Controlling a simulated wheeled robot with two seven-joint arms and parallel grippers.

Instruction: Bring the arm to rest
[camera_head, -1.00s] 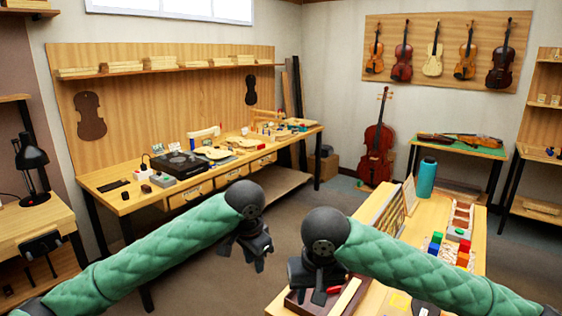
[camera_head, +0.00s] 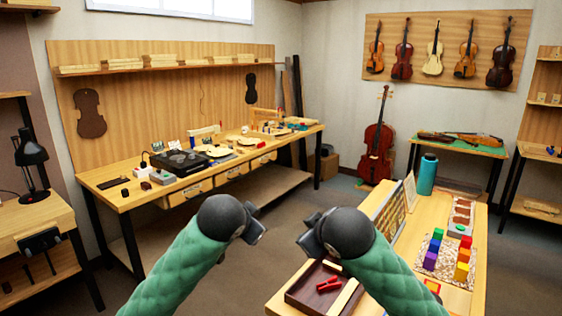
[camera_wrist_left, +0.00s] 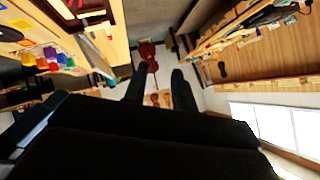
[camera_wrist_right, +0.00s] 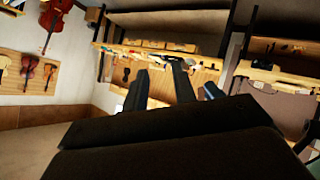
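My left gripper (camera_head: 254,230) is raised in front of me over the floor, with its forearm angled up from below. In the left wrist view its two fingers (camera_wrist_left: 160,72) stand apart with nothing between them. My right gripper (camera_head: 308,236) is raised close to the near left corner of the right table (camera_head: 280,296), turned toward the left one. In the right wrist view its fingers (camera_wrist_right: 160,70) are also apart and empty. The two grippers face each other with a gap between them.
A dark tray (camera_head: 299,296) holding a red object (camera_head: 328,285) lies below my right gripper. Coloured blocks (camera_head: 434,250), an upright panel (camera_head: 388,212) and a teal bottle (camera_head: 427,176) stand on that table. The long workbench (camera_head: 110,200) is behind left. Open floor lies between.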

